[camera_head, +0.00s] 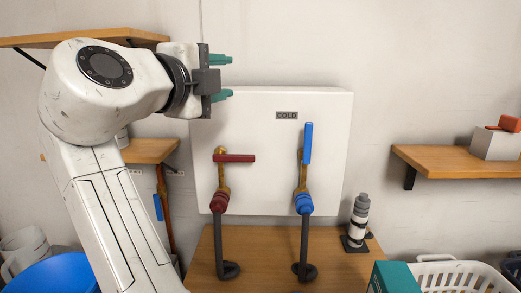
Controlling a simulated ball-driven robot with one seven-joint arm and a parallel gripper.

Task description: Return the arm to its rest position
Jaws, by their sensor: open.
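My arm rises from the bottom left of the head view, bends at a large white joint and points right. My gripper (222,77) is at its end, with two teal fingertips set apart and nothing between them. It shows in front of the upper left of a white panel labelled COLD (265,106). The panel carries a red-handled valve (236,158) with its handle level and a blue-handled valve (307,143) with its handle upright. In the picture, the fingers show above the red handle; their depth from the panel is hard to tell.
A wooden shelf (455,161) with a grey and orange object is at right. More shelves sit behind my arm at left. Below are a wooden surface (258,272), a dark grey and white bottle-like object (358,222), a teal box (393,277), a white basket (450,265) and a blue tub (55,275).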

